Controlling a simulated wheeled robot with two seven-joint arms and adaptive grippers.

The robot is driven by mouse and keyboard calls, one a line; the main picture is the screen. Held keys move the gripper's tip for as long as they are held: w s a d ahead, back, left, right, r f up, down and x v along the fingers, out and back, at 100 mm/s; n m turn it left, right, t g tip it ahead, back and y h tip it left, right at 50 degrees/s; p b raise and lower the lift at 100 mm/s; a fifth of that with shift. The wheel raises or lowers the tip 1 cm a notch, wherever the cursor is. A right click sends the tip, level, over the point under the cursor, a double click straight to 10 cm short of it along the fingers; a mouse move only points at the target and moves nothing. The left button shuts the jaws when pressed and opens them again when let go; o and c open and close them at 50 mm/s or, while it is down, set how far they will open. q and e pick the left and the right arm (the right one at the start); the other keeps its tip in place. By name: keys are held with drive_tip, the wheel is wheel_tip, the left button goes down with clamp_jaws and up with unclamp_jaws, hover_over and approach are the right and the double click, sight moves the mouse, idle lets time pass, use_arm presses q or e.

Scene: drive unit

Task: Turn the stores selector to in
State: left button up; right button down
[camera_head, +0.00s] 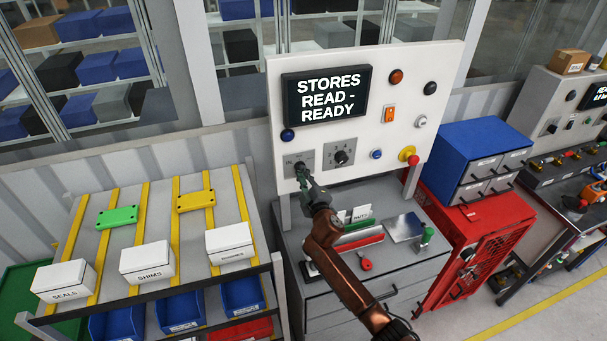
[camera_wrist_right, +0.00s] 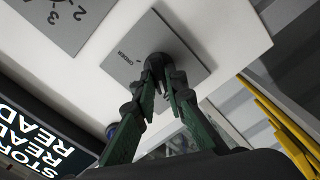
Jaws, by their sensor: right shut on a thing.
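The white control panel (camera_head: 420,75) carries a grey plate (camera_head: 291,160) at its lower left, with small lettering that I cannot read surely. A dark selector knob (camera_wrist_right: 168,68) stands on this plate in the right wrist view. My right gripper (camera_head: 302,174) is at this knob, and its green-grey fingers (camera_wrist_right: 160,82) are shut on it from both sides. The fingers hide much of the knob, so its pointing direction is not clear. The screen (camera_head: 326,95) reads "STORES READ - READY". My left gripper is not in view.
A numbered selector (camera_head: 341,157) sits just right of the grey plate. Buttons, an orange switch (camera_head: 389,114) and a red mushroom button (camera_head: 413,160) are farther right. Below is a grey bench (camera_head: 415,262) with small items. A sloped rack (camera_head: 75,250) with boxes stands left.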

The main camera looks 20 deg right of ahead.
drive_tip(key=c, duration=2)
unclamp_jaws()
drive_tip(key=shift+o, duration=0.2)
drive_tip(key=s, duration=1.2)
drive_tip(key=shift+d, duration=0.2)
